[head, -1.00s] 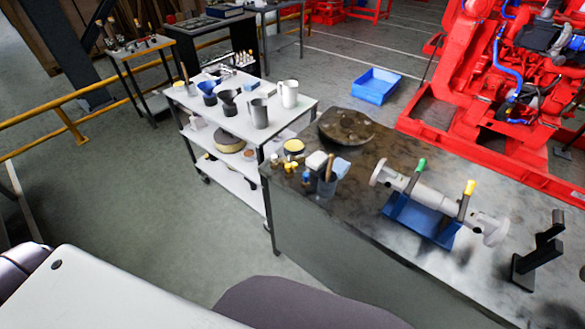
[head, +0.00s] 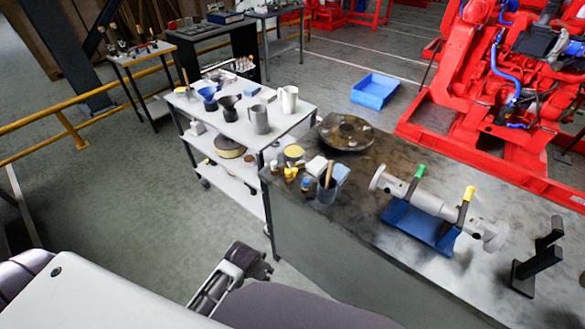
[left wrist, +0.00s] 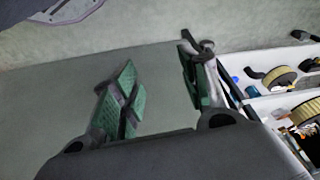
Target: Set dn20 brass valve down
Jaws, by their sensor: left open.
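My left gripper (head: 250,259) is low in front of the bench's left end, apart from the bench and the fittings. In the left wrist view its two green-padded fingers (left wrist: 160,90) are spread, with nothing between them but floor behind. My right gripper is not in view.
A pipe assembly with green and yellow levers (head: 430,200) rests on a blue stand on the bench. A black stand (head: 538,258) is at right. A white cart (head: 240,125) with jugs adjoins the bench. A blue bin (head: 375,90) lies on the floor.

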